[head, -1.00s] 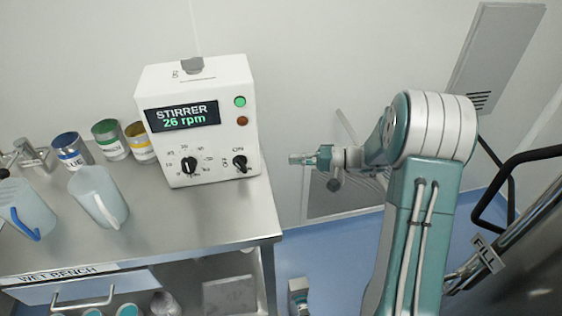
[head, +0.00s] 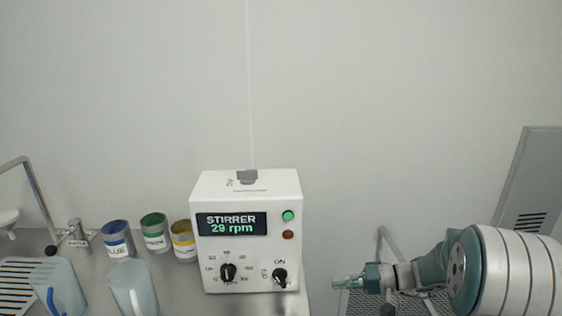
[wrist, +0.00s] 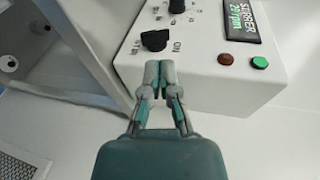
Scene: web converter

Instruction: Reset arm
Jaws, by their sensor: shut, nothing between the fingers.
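My gripper (head: 345,283) is at the lower right in the head view, to the right of the stirrer box and apart from it, pointing left. In the wrist view my gripper (wrist: 159,72) is shut and empty, its fingertips together, with the box beyond them. The white stirrer box (head: 247,186) stands on the bench; its display (head: 232,224) reads 29 rpm. The green light (head: 288,216) is bright and the red one (head: 288,235) is dull. The power knob (head: 280,277) and speed knob (head: 228,272) are on its front; the power knob also shows in the wrist view (wrist: 154,40).
Blue (head: 117,240), green (head: 154,233) and yellow (head: 184,241) labelled cans stand left of the box. A tap is at far left. A wall vent (head: 527,200) is at right.

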